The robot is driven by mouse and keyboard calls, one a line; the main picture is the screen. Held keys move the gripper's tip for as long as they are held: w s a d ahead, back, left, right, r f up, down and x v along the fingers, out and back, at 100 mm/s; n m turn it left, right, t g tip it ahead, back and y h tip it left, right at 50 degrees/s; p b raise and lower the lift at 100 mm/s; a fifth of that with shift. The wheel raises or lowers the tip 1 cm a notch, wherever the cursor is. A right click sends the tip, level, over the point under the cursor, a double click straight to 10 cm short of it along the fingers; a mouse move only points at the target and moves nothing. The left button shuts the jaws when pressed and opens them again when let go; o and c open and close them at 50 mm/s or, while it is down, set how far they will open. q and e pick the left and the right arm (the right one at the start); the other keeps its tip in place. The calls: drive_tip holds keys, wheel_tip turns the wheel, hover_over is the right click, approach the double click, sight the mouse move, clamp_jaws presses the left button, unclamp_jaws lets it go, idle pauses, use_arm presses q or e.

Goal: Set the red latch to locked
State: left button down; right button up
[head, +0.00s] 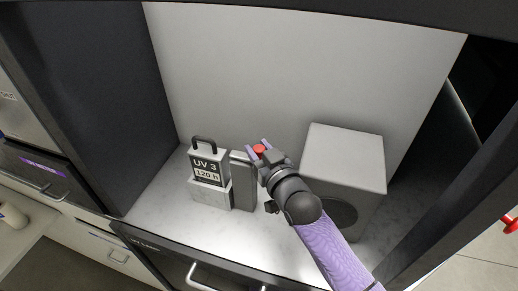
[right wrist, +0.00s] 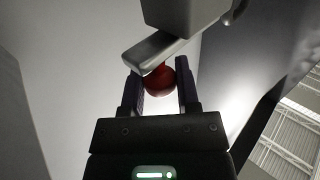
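The red latch knob (head: 259,149) is a small red ball beside the upper end of a grey upright block. In the right wrist view the red knob (right wrist: 160,80) sits under a grey lever arm (right wrist: 153,50). My right gripper (head: 258,147) has one finger on each side of the knob. In the wrist view the fingers of my right gripper (right wrist: 161,85) stand apart, the left one close to the knob and a narrow gap at the right. A firm grip does not show. My left gripper is out of view.
A box labelled UV 3, 120 N (head: 208,168) with a black handle stands left of the grey block (head: 243,185). A large pale box (head: 345,158) stands right of my gripper. Dark side walls bound the pale work surface (head: 165,208).

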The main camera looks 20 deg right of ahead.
sight(244, 156)
clamp_jaws()
idle(0.3)
idle(0.6)
drive_tip(key=w+a, duration=0.1)
drive_tip(key=a, duration=0.1)
drive_tip(key=shift+w+a+b, duration=0.3)
drive_tip(key=shift+w+a, duration=0.05)
drive_tip(key=shift+w, duration=0.05)
drive_tip(key=shift+d, duration=0.1)
drive_tip(key=o, duration=0.5)
unclamp_jaws()
drive_tip(key=o, duration=0.3)
drive_tip(key=shift+w+a, duration=0.1)
drive_tip(key=shift+a, duration=0.15)
